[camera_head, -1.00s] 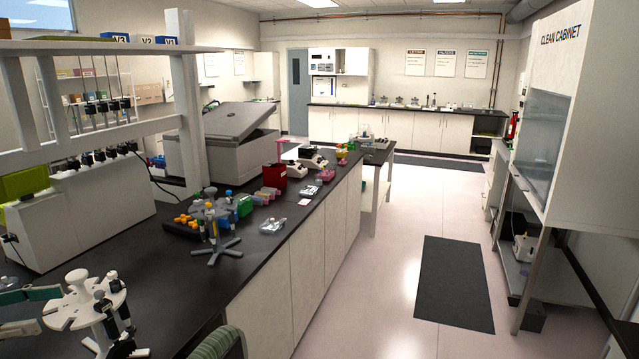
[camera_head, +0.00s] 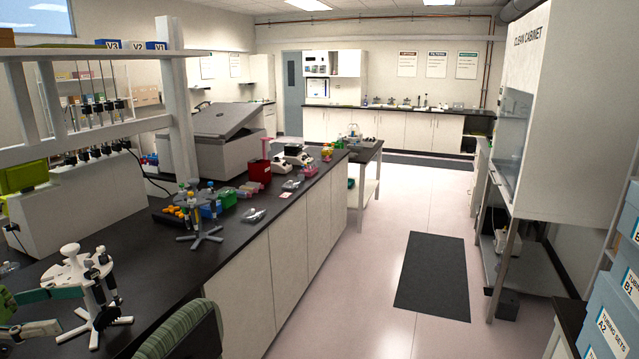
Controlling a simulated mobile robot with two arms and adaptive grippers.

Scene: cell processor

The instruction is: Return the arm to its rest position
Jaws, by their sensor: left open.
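My left gripper (camera_head: 71,309) comes in at the lower left edge. Its two fingers, one dark green and one pale, are apart, and I see nothing held between them. A white pipette stand (camera_head: 74,268) with dark pipettes stands on the black bench at the fingertips. The fingers overlap its left side in the picture; I cannot tell whether they touch it. Most of my left arm is outside the picture. My right arm and gripper are not in view.
The black bench (camera_head: 150,262) runs from front left to back. It bears a second stand (camera_head: 200,238), colored racks and a red container (camera_head: 259,171). A green striped chair (camera_head: 180,332) is at its front edge. Blue boxes (camera_head: 612,325) stand at right. The aisle floor is open.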

